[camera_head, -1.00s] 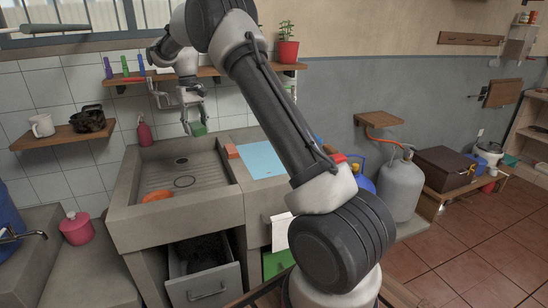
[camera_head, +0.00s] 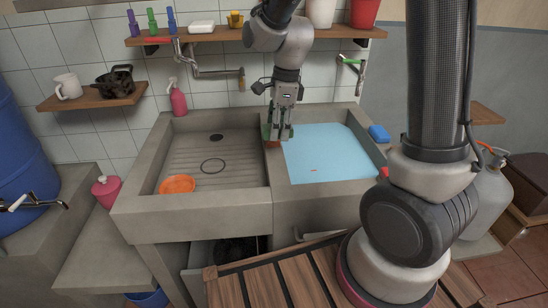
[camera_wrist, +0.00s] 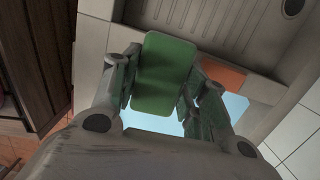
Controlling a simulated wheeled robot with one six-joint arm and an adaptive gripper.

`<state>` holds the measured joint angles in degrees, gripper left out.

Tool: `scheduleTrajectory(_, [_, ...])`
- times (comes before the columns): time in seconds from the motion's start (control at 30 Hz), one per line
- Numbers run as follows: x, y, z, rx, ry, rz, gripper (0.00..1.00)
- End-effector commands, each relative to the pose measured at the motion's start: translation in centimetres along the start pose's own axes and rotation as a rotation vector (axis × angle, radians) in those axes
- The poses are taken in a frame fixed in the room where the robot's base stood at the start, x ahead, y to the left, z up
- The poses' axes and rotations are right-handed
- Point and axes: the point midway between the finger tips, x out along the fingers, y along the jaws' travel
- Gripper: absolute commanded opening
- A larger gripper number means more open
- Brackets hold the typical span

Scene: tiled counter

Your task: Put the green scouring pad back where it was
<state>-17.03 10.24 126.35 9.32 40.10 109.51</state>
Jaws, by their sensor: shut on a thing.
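In the head view the pad (camera_head: 266,131) is mostly hidden by the fingers and shows as a green sliver. An orange-red block (camera_head: 272,144) is just below the fingertips; it also shows beside the pad in the wrist view (camera_wrist: 222,75). I cannot tell whether the pad touches the ledge or the block.
The basin (camera_head: 215,160) at left holds an orange bowl (camera_head: 177,184). A tap (camera_head: 215,72) and a loaded shelf (camera_head: 220,34) are on the wall behind.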

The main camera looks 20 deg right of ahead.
Motion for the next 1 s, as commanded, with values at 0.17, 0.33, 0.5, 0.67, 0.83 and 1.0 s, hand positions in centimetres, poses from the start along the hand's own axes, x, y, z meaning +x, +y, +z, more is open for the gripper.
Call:
scheduleTrajectory(0.17, [2.9, 0.7, -0.5, 0.035, 0.003, 0.001, 0.05])
scheduleTrajectory(0.33, [5.7, 0.6, -0.8, 0.033, 0.002, 0.0, 0.05])
scheduleTrajectory(0.5, [7.1, 0.6, -1.0, 0.032, 0.002, 0.0, 0.05])
scheduleTrajectory(0.67, [9.5, 0.6, -1.3, 0.032, 0.003, 0.002, 0.05])
scheduleTrajectory(0.83, [10.0, 0.6, -1.4, 0.03, 0.001, -0.002, 0.05])
scheduleTrajectory(1.0, [10.1, 0.6, -1.4, 0.03, 0.002, -0.002, 0.05])
